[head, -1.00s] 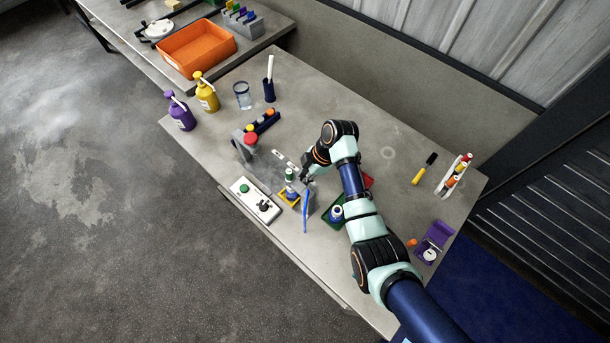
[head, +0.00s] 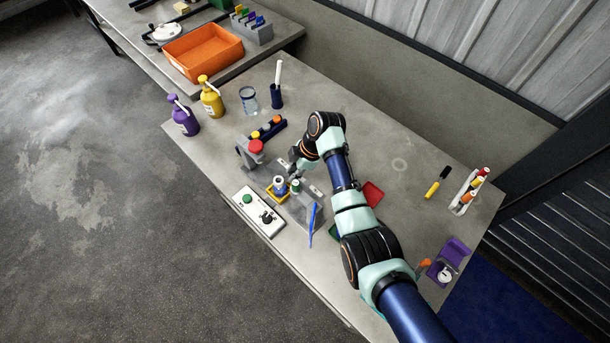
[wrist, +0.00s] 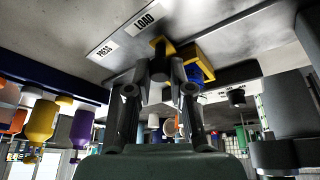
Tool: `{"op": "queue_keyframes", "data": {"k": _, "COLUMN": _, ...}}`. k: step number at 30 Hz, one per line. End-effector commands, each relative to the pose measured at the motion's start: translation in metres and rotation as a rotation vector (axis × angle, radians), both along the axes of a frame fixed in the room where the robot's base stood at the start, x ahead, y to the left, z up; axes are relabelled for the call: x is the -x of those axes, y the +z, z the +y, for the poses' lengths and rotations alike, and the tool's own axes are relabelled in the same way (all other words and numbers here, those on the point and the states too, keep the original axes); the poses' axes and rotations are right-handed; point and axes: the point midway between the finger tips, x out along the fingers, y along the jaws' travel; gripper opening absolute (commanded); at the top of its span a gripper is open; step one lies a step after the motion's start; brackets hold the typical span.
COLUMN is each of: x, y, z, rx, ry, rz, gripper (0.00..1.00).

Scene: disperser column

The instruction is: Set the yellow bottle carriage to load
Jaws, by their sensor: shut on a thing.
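The yellow bottle carriage (head: 270,196) stands on the bench in the head view. A bottle with a white top (head: 279,184) sits in it. In the wrist view the carriage (wrist: 205,52) shows as a yellow frame, with the blue of the bottle (wrist: 197,74) inside. My gripper (wrist: 160,80) is shut on the carriage's handle (wrist: 158,45), a yellow arm with a dark upright part between the fingers. The LOAD label (wrist: 145,20) lies close to the handle, and the PRESS label (wrist: 106,48) lies farther left. My gripper (head: 295,171) partly hides the handle in the head view.
A control box (head: 258,212) sits in front.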

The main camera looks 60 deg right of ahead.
Motion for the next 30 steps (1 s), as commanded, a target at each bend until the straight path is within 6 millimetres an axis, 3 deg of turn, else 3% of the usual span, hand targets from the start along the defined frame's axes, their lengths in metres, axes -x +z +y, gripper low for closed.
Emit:
{"op": "queue_keyframes", "data": {"k": 4, "x": 0.001, "y": 0.001, "z": -0.001, "rx": 0.002, "ry": -0.002, "rz": 0.0, "gripper": 0.0}}
{"op": "queue_keyframes", "data": {"k": 5, "x": 0.001, "y": 0.001, "z": -0.001, "rx": 0.002, "ry": -0.002, "rz": 0.0, "gripper": 0.24}}
{"op": "queue_keyframes", "data": {"k": 9, "x": 0.001, "y": 0.001, "z": -0.001, "rx": 0.002, "ry": -0.002, "rz": 0.0, "gripper": 0.47}}
{"op": "queue_keyframes", "data": {"k": 20, "x": 0.003, "y": 0.007, "z": -0.003, "rx": 0.003, "ry": -0.002, "rz": -0.001, "gripper": 0.47}}
{"op": "queue_keyframes", "data": {"k": 30, "x": 0.028, "y": 0.078, "z": -0.019, "rx": 0.005, "ry": -0.003, "rz": -0.002, "gripper": 0.47}}
